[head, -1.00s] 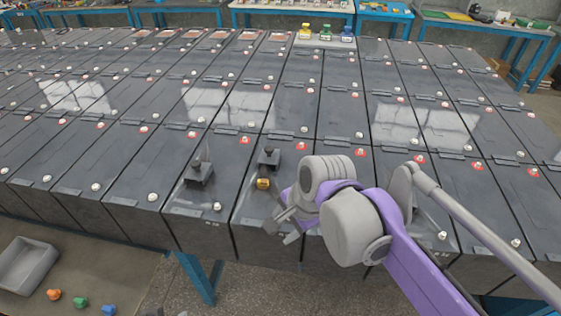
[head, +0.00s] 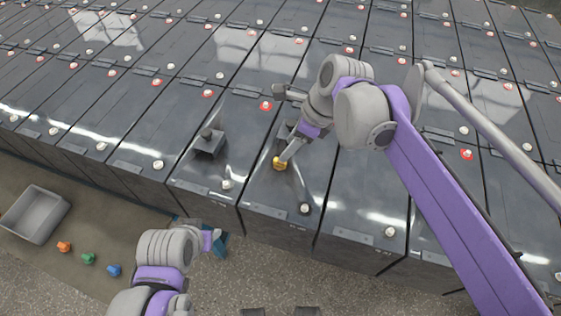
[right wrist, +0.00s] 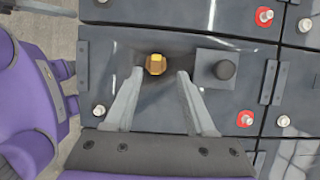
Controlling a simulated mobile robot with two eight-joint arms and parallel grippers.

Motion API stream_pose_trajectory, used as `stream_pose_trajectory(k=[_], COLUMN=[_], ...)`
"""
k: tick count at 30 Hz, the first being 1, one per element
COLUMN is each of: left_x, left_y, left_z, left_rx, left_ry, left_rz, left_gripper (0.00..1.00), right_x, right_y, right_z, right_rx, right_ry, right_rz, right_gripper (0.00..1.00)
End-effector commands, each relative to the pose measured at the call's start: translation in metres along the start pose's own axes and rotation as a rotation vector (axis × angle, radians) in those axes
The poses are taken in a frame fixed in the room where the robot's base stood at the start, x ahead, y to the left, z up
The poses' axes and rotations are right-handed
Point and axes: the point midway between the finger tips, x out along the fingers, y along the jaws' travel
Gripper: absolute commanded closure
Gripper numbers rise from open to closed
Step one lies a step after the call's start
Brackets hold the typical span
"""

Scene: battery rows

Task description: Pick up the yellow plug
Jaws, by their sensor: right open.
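The yellow plug (head: 279,163) sits on a dark battery case (head: 265,190) in the head view. In the right wrist view the plug (right wrist: 155,64) shows as a yellow top on a darker brown body, between the lines of the two fingers and near the left fingertip. My right gripper (right wrist: 160,72) is open and empty, with its fingers either side of the plug; whether a finger touches it I cannot tell. The right gripper (head: 280,126) partly covers the battery top in the head view. My left gripper (head: 213,239) is low at the front, its jaws unclear.
A dark block with a knob (right wrist: 215,70) stands just right of the plug in the right wrist view. Another such block (head: 209,144) is on the case to the left. A grey bin (head: 35,213) and orange, green and blue plugs (head: 88,258) lie at lower left.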

Motion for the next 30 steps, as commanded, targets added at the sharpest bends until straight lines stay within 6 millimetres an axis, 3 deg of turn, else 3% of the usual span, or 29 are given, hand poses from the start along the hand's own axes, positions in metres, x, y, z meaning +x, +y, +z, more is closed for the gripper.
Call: stream_pose_trajectory(k=[12,21,30], left_x=[0.000,0.000,0.000], left_y=[0.000,0.000,0.000], left_z=[0.000,0.000,0.000], left_rx=[0.000,0.000,0.000], left_ry=[0.000,0.000,0.000], left_rz=[0.000,0.000,0.000], left_gripper=[0.50,0.50,0.50], right_x=[0.050,0.054,0.054], right_y=[0.008,0.008,0.008], right_z=[-0.003,-0.003,-0.003], right_rx=[-0.002,-0.002,-0.002], right_ry=[0.001,0.001,0.001], right_rz=[0.000,-0.001,-0.001], right_gripper=[0.45,0.45,0.99])
